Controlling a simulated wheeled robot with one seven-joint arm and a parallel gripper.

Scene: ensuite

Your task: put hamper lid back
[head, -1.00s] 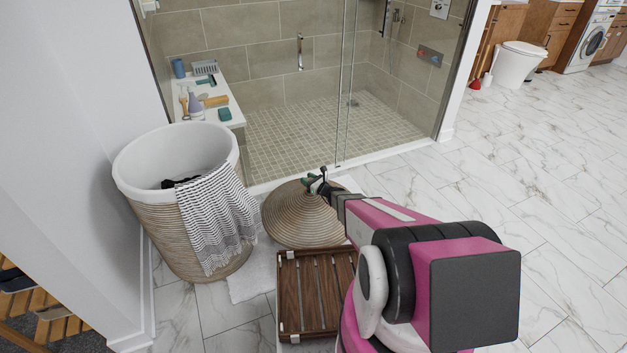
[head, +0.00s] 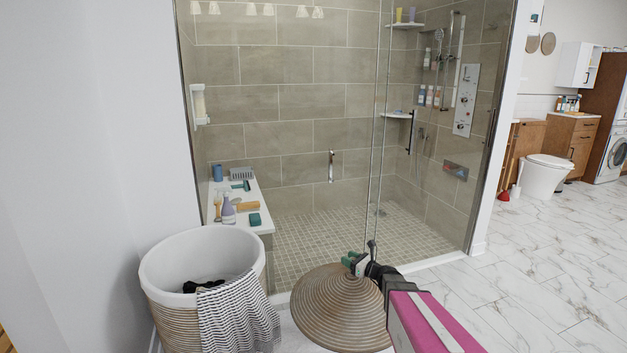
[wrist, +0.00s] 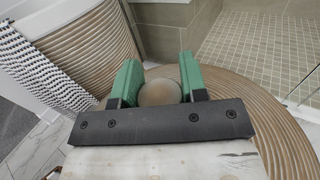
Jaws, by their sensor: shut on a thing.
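The hamper lid (head: 332,312) is a round, shallow cone of coiled tan-brown weave. My gripper (head: 357,265) is at its top and shut on its knob. In the wrist view the green fingers of my gripper (wrist: 160,85) stand on either side of the round knob (wrist: 160,93), with the lid (wrist: 268,118) spreading below. The hamper (head: 160,313) stands left of the lid, open at the top, with a white liner and dark cloth (head: 205,286) inside. A striped towel (head: 238,318) hangs over its front right rim. The hamper's woven side also shows in the wrist view (wrist: 90,48).
A glass shower enclosure (head: 383,150) stands behind the lid. A white bench (head: 247,211) with bottles and brushes is inside it, behind the hamper. A wall (head: 90,170) closes the left side. Marble floor (head: 540,260) is clear at the right.

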